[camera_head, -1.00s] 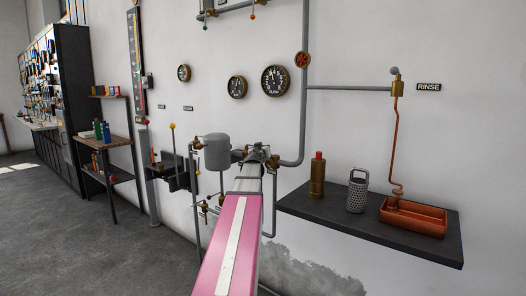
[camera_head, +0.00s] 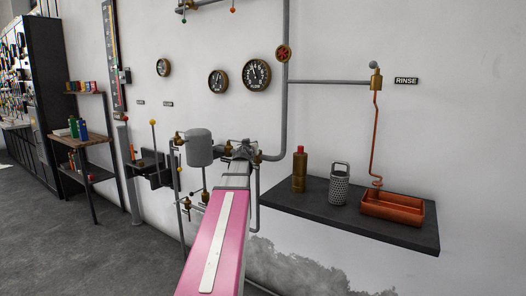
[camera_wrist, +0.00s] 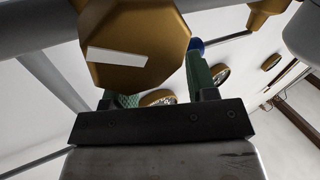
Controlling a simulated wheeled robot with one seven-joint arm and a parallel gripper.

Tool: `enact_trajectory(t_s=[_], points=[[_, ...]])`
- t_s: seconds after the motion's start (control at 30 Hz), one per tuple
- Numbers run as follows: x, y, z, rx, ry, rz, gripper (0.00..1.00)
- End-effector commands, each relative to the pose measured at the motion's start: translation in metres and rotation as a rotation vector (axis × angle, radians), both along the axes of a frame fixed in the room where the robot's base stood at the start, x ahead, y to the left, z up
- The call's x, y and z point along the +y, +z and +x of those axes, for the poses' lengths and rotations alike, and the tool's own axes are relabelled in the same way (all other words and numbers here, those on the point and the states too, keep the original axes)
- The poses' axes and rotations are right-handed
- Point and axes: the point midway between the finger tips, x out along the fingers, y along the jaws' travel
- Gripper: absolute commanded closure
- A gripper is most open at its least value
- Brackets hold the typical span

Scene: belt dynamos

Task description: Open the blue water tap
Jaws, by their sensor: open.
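A small blue ball-shaped knob (camera_wrist: 196,44), likely the tap's handle end, shows in the wrist view beside the tip of my right-hand green finger. I cannot tell whether they touch. My gripper (camera_wrist: 152,82) is open, with two green fingers on a black base. A large brass fitting (camera_wrist: 140,62) fills the upper left and covers much of the left-hand finger. In the head view, my pink arm reaches the wall pipework, and my gripper's end is at the brass valves (camera_head: 240,150) right of a grey cylinder (camera_head: 199,148). The blue knob is not distinguishable there.
A dark wall shelf (camera_head: 350,227) at right carries a brass bottle (camera_head: 299,170), a perforated metal canister (camera_head: 340,186) and a copper tray (camera_head: 393,209). Vertical pipes (camera_head: 284,110) and gauges (camera_head: 257,75) are on the wall close to my arm. The floor at lower left is clear.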

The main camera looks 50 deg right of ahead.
Motion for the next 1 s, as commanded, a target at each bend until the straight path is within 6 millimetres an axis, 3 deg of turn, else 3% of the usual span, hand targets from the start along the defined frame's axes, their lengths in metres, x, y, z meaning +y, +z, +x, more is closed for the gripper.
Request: enact_trajectory(t_s=[1.0], points=[[0.006, 0.000, -0.063, -0.001, -0.002, 0.000, 0.48]])
